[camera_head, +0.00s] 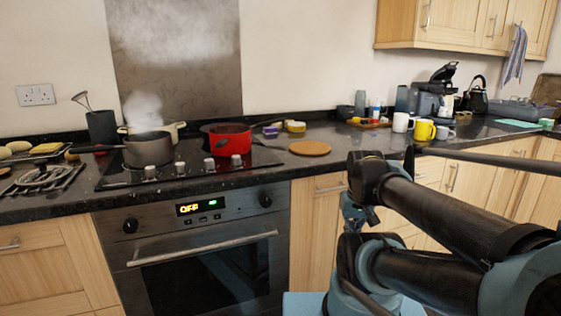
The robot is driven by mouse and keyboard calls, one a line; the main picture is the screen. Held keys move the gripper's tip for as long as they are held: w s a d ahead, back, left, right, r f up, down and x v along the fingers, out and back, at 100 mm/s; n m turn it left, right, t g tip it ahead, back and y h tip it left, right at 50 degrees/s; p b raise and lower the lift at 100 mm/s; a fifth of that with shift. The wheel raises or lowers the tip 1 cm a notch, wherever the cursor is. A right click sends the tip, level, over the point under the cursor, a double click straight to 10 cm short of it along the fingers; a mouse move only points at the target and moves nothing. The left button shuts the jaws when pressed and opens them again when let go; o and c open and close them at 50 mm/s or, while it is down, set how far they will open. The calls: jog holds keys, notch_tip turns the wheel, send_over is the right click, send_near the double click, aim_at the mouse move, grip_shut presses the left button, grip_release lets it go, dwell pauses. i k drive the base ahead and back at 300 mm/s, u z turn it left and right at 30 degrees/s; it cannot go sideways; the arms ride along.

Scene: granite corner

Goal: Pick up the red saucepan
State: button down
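The red saucepan (231,141) stands upright on the right part of the black hob. Its dark inside shows at the top, and a dark handle seems to point right; its exact shape is too small to tell. My arm comes in from the lower right, in front of the counter and well apart from the saucepan. My gripper cannot be made out in this view, so whether it holds anything is not shown.
A steaming grey pot (148,149) stands left of the saucepan, its handle pointing left. A cream pot (174,129) is behind it. A round wooden board (310,148) lies to the right. Yellow (424,130) and white mugs (400,122) stand further right. The oven (200,245) is below.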

aim_at(226, 140)
jog(key=z, duration=0.05)
jog(key=k, duration=1.2)
jog(key=u, duration=0.3)
